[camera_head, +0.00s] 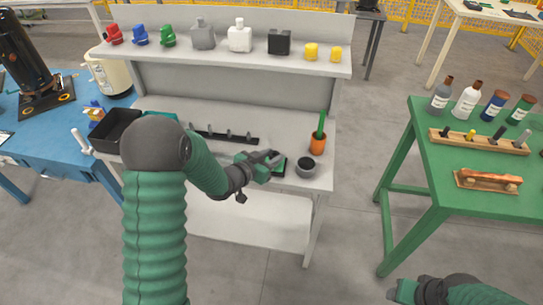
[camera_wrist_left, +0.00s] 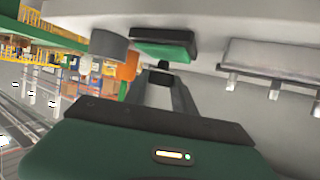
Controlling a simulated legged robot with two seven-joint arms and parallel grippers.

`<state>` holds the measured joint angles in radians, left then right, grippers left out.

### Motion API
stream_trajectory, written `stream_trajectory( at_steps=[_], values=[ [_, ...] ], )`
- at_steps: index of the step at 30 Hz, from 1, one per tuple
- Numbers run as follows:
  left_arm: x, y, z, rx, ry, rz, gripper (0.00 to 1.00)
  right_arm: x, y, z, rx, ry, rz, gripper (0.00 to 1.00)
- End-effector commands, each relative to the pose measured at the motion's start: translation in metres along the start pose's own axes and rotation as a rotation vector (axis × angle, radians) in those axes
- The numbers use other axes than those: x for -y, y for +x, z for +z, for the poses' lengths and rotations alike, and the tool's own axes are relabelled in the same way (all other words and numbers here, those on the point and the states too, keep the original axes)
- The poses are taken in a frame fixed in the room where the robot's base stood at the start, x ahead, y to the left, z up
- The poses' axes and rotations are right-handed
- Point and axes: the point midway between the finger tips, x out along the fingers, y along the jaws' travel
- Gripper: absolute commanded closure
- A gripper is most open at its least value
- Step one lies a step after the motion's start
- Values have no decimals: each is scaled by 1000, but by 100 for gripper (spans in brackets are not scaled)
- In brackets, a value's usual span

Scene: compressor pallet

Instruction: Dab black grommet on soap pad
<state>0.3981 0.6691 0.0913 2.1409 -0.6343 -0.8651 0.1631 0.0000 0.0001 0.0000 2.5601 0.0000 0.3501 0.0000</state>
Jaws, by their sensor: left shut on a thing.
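My left gripper (camera_head: 274,158) reaches over the grey workbench (camera_head: 325,180) at its front right. It is shut on the small black grommet (camera_wrist_left: 163,66), which shows at the fingertips in the left wrist view. The soap pad (camera_head: 280,170) is a green pad in a black tray, right at the fingertips in the head view and partly hidden by the gripper. In the left wrist view the soap pad (camera_wrist_left: 163,48) lies just beyond the grommet; I cannot tell whether they touch. My right gripper (camera_head: 402,290) shows only partly at the bottom right, and its jaws are unclear.
A grey cup (camera_head: 305,167) stands close right of the pad. An orange cup (camera_head: 317,146) with a green stick stands behind it. A dark peg rail (camera_head: 225,137) lies left of the gripper. A black bin (camera_head: 113,130) stands at the bench's left.

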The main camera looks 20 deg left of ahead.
Motion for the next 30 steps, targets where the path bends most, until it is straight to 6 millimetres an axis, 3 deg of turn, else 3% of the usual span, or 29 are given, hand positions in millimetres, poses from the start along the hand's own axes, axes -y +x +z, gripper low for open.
stream_trajectory(
  at_steps=[30],
  values=[
    [0,2,5,0,0,0,100,0,4,1,0,0,0,46]
  ],
)
